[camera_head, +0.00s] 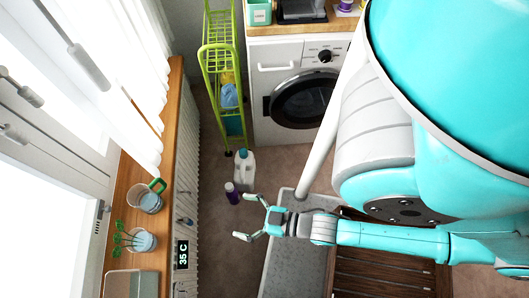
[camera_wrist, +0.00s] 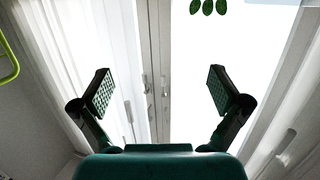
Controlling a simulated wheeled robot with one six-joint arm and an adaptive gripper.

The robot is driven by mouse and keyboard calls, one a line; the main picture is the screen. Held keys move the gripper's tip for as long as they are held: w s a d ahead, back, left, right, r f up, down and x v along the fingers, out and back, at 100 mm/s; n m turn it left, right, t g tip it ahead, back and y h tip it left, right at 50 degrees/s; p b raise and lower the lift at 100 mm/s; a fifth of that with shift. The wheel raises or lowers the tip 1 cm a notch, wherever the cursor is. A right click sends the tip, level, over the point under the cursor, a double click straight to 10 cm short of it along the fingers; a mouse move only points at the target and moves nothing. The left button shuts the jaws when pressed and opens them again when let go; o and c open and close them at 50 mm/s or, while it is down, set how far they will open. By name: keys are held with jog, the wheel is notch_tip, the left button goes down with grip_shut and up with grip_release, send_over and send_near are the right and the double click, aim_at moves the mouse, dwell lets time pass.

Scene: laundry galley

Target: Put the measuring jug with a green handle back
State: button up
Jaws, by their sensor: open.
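The measuring jug (camera_head: 142,203) is clear with a bluish content. It stands on the wooden window sill at the left of the head view, its green handle (camera_head: 158,186) towards the upper right. My gripper (camera_head: 247,217) is open and empty, to the right of the sill and apart from the jug. In the wrist view my two fingers (camera_wrist: 160,90) are spread wide with only window and curtain behind them. The jug is not visible in the wrist view.
A glass with a green-leaved plant (camera_head: 142,241) stands near the jug on the sill (camera_head: 165,150). A white bottle (camera_head: 244,170) and a purple bottle (camera_head: 232,194) stand on the floor. A green rack (camera_head: 209,60) and washing machine (camera_head: 285,52) are at the back.

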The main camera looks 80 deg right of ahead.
jog(key=s+r+g, duration=0.1)
jog(key=s+r, duration=0.5)
jog(key=r, duration=0.6)
jog(key=shift+s, duration=0.3)
dwell(0.4)
